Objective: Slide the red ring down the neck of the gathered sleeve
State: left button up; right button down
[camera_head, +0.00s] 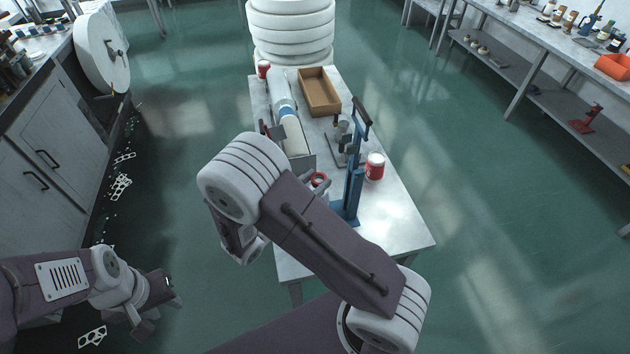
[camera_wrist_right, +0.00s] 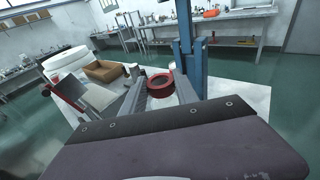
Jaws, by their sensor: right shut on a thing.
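The red ring (camera_wrist_right: 160,86) sits between the two fingers of my right gripper (camera_wrist_right: 160,92) in the right wrist view, and the gripper is shut on it. Part of the ring (camera_head: 319,179) shows beside my right arm in the head view. The gathered sleeve cannot be made out clearly, and my right arm covers much of the near table in the head view. I cannot tell whether the ring is around the neck. My left gripper (camera_head: 160,302) is open and empty, low at the left, off the table.
The white table (camera_head: 400,222) carries a blue upright stand (camera_head: 353,190), a red-and-white can (camera_head: 375,166), a brown open box (camera_head: 318,92) and a long pale roll (camera_head: 284,100). The blue stand is close beside the ring. The table's front right corner is bare.

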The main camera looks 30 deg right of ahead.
jog(key=shift+f+b, duration=0.9)
jog(key=shift+f, duration=0.3)
jog(key=c, duration=0.9)
grip_release()
jog(key=shift+o, duration=0.2)
jog(key=shift+a, duration=0.1)
jog(key=b+v, duration=0.2)
jog(key=v, duration=0.7)
